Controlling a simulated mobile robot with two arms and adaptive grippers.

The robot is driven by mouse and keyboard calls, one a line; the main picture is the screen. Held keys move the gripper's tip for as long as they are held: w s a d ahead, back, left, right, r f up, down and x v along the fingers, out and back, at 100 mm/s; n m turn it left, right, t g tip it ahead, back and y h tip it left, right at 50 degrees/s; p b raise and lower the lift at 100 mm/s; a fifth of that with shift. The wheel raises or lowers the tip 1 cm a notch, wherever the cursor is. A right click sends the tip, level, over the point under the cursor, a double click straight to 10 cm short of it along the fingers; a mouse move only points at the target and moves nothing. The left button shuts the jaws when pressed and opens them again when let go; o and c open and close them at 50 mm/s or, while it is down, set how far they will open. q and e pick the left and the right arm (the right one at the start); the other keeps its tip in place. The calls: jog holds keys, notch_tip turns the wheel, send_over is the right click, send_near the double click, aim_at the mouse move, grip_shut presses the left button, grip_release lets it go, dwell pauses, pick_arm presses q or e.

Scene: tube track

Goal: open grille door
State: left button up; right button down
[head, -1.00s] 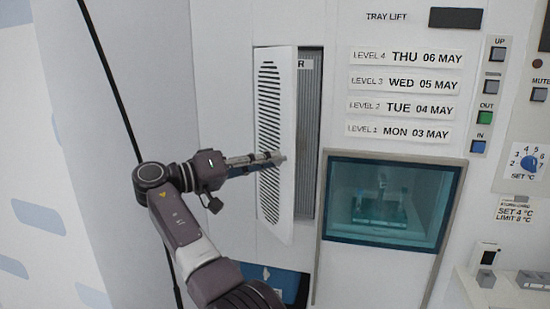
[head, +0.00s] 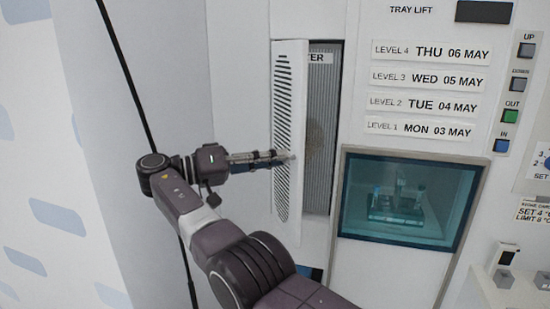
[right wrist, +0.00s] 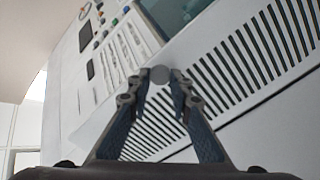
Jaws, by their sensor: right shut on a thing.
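The grille door (head: 287,130) is a white slotted panel, standing partly open with its left side toward the wall. Behind it a grey pleated filter (head: 321,130) shows in the opening. My right gripper (head: 288,157) is at the door's free right edge, shut on a small round knob. In the right wrist view the fingers (right wrist: 160,90) close around the grey knob (right wrist: 160,74), with the slotted door (right wrist: 215,85) behind them. My left gripper is not in view.
Right of the opening is a glass window (head: 400,200) with a device behind it. Level labels (head: 425,90) and buttons (head: 512,116) are on the panel. A black cable (head: 135,90) runs down the wall at left.

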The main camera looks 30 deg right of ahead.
jog(key=shift+f, duration=0.25)
jog(key=c, duration=1.9)
grip_release()
jog(key=shift+o, duration=0.8)
jog(key=shift+r, duration=0.1)
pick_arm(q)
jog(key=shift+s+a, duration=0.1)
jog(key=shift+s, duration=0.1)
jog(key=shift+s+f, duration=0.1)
pick_arm(e)
jog(key=shift+d, duration=0.15)
